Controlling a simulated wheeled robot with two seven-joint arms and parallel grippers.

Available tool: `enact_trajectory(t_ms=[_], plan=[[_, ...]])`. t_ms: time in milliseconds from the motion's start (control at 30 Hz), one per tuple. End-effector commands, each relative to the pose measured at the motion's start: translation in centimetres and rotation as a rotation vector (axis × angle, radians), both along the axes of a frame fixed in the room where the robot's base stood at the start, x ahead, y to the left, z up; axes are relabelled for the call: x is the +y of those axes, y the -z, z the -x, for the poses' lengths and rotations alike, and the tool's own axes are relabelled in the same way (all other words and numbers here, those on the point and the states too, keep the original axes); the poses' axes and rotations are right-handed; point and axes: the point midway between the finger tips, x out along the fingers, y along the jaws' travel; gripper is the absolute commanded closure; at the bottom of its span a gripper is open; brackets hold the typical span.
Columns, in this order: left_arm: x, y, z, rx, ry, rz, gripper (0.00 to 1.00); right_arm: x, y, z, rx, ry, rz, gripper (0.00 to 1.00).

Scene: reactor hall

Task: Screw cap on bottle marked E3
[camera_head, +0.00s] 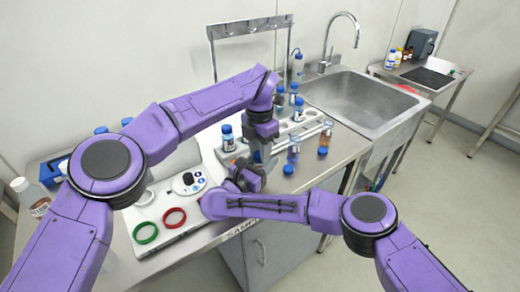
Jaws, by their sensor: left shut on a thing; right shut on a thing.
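My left gripper (262,150) reaches down over the front of the bench from above. My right gripper (250,178) comes in from the right, low and just beneath it, so the two nearly meet. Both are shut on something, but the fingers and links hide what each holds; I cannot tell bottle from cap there. No label is legible, so I cannot pick out E3.
A white rack (312,128) with several bottles stands behind the grippers. A white device (187,182) and green (145,233) and red (174,217) rings lie left. The sink (362,105) is back right.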

Motion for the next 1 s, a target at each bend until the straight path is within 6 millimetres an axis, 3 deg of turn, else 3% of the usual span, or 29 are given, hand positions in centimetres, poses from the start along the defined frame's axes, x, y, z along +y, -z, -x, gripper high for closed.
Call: enact_trajectory(t_ms=[67, 200, 233, 300, 333, 667, 1000], plan=[[0.0, -0.1, -0.2, -0.01, 0.133, 0.002, 1.0, 0.4, 0.1, 0.2, 0.002, -0.009, -0.001, 1.0], [0.0, -0.1, -0.2, -0.01, 0.134, 0.002, 1.0, 0.4, 0.1, 0.2, 0.002, -0.009, -0.001, 1.0], [0.0, -0.1, -0.2, -0.01, 0.134, 0.002, 0.62, 0.4, 0.1, 0.2, 0.002, -0.01, -0.001, 1.0], [0.0, -0.1, -0.1, -0.009, 0.133, 0.003, 0.39, 0.4, 0.1, 0.2, 0.002, -0.009, -0.001, 1.0], [0.0, -0.1, -0.1, -0.008, 0.133, 0.002, 0.35, 0.4, 0.1, 0.2, 0.002, -0.008, -0.001, 1.0], [0.0, -0.5, -0.1, -0.006, 0.13, 0.002, 0.35, 0.2, 0.0, 0.1, 0.001, -0.004, 0.0, 1.0], [0.0, -6.3, -0.1, -0.009, 0.13, 0.001, 0.35, 0.1, 0.0, 0.1, 0.001, -0.002, 0.0, 1.0]])
